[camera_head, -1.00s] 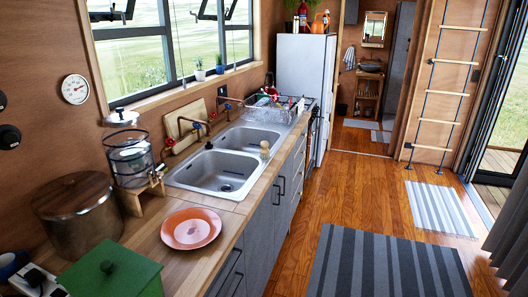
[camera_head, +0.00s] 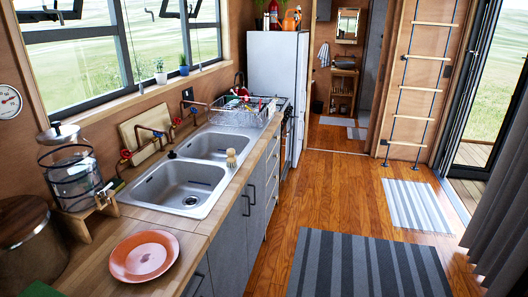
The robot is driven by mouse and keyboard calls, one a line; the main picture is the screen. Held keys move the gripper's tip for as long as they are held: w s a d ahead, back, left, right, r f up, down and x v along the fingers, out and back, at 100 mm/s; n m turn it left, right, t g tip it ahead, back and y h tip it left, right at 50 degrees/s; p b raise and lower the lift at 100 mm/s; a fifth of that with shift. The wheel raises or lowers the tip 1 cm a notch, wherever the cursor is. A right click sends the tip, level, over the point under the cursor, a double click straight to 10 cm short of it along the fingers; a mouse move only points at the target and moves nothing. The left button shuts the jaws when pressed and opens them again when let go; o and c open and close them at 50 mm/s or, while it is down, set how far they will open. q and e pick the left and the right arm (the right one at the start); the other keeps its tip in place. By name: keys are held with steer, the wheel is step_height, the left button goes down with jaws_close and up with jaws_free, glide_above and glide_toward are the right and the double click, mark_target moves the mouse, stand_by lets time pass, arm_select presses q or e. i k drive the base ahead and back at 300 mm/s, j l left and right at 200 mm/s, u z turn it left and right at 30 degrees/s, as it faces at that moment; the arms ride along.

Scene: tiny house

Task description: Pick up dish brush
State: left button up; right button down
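The dish brush (camera_head: 231,158) looks like a small pale wooden brush with a round head. It stands on the right edge of the double sink (camera_head: 180,186), beside the two basins and close to the counter's front edge. Nothing covers it from this view. Neither of my grippers shows in the head view.
An orange plate (camera_head: 144,255) and a glass drink dispenser (camera_head: 72,177) are on the near counter. A dish rack (camera_head: 240,112) stands beyond the sink. A striped rug (camera_head: 365,265) lies on the wooden floor, which is open right of the cabinets (camera_head: 228,235).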

mark_target(231, 160)
steer(key=i+l+z, duration=0.25)
steer(key=i, duration=0.6)
steer(key=i+z, duration=0.25)
steer(key=i, duration=0.6)
steer(key=i+l+u, duration=0.1)
steer(key=i+u, duration=0.4)
steer(key=i+l+u, duration=0.2)
steer(key=u, duration=0.3)
steer(key=i+l+u, duration=0.45)
steer(key=k+j, duration=0.05)
steer(key=k, duration=0.05)
